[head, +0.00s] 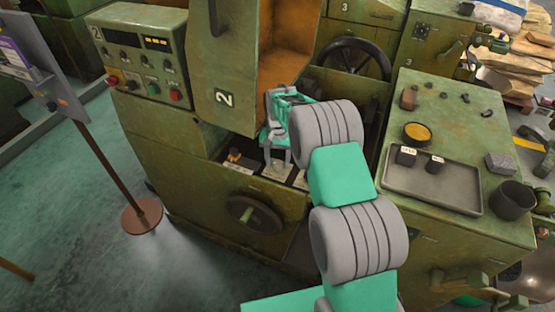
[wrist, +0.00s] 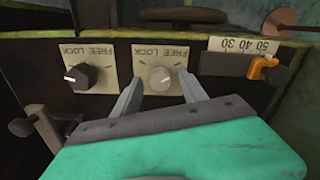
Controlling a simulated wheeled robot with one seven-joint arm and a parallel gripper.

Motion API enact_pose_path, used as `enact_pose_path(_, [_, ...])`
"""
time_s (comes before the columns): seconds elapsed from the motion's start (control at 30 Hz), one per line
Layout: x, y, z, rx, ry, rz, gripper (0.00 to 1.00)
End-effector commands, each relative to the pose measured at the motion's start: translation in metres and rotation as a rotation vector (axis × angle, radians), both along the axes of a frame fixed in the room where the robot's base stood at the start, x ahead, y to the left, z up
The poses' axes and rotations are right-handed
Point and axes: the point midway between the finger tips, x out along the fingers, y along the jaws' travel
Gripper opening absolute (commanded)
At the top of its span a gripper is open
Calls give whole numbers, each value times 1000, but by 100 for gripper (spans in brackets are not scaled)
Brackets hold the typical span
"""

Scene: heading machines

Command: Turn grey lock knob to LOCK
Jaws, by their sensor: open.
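The grey lock knob (wrist: 159,76) sits on a cream plate (wrist: 142,56) lettered FREE and LOCK, in the middle of the wrist view. Its pointer direction is too small to tell. My gripper (wrist: 160,82) is open, with one finger on either side of the grey knob; I cannot tell whether either touches it. In the head view my gripper (head: 277,158) reaches into the opening of the green machine (head: 190,180) marked 2, where the grey knob cannot be made out.
A black knob (wrist: 76,76) on a similar plate is to the left. A scale with an orange slider (wrist: 264,68) is to the right. A dark handwheel (head: 255,214) is on the machine's front. A grey tray (head: 455,196) lies on the right-hand top.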

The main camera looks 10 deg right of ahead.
Motion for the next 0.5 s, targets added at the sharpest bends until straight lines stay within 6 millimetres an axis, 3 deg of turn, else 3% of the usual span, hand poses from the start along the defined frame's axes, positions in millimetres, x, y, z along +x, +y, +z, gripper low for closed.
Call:
enact_pose_path(0.07, [0, 0, 0, 0, 0, 0, 49])
enact_pose_path(0.5, [0, 0, 0, 0, 0, 0, 13])
